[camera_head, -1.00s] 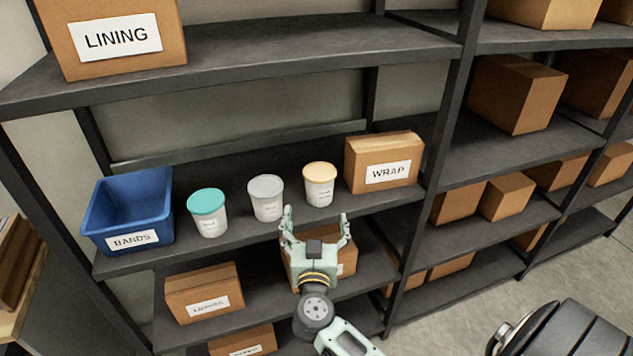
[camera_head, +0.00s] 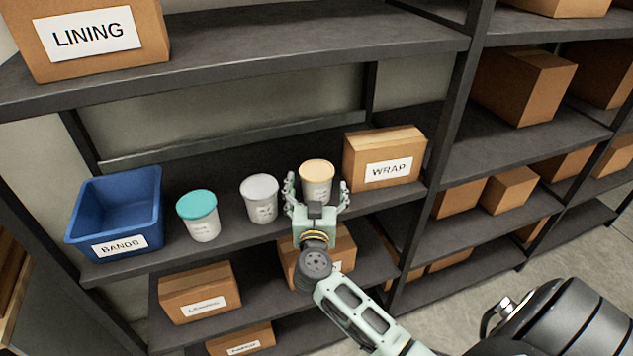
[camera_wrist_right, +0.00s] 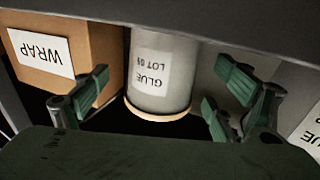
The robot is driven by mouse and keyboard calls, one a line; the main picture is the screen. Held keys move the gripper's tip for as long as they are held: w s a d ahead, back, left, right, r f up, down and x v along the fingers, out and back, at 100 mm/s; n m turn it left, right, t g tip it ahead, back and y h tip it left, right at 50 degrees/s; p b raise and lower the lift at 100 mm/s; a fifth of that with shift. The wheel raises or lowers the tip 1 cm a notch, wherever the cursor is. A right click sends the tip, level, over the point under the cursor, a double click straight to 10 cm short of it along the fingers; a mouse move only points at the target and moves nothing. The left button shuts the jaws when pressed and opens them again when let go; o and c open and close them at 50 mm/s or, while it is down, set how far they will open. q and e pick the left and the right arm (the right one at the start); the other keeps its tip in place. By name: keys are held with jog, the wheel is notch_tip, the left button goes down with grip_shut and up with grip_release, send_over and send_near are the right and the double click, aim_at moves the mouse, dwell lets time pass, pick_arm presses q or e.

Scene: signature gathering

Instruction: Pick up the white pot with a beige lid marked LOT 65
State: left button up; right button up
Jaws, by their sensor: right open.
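The white pot with a beige lid (camera_head: 317,180) stands upright on the middle shelf, just left of the WRAP box. In the right wrist view the pot (camera_wrist_right: 165,70) appears upside down, with a label reading GLUE and a LOT line whose number is hard to read. My right gripper (camera_head: 317,192) is open at the front of this pot, one finger to each side. In the wrist view its green fingertips (camera_wrist_right: 165,82) flank the pot with gaps on both sides. The head view hides the pot's lower front behind the gripper. My left gripper is not in view.
On the same shelf stand a grey-lidded pot (camera_head: 260,199), a teal-lidded pot (camera_head: 199,216) and a blue BANDS bin (camera_head: 117,214). The WRAP box (camera_head: 385,157) is close on the right. The upper shelf (camera_head: 300,50) overhangs behind.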

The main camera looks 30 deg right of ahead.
jog(key=x, duration=0.3)
jog(key=shift+f, duration=0.15)
jog(key=shift+s+a, duration=0.1)
jog(key=shift+s, duration=0.05)
jog(key=shift+c, duration=0.8)
jog(key=c, duration=1.5)
jog(key=shift+c, duration=0.2)
jog(key=shift+r, duration=0.25)
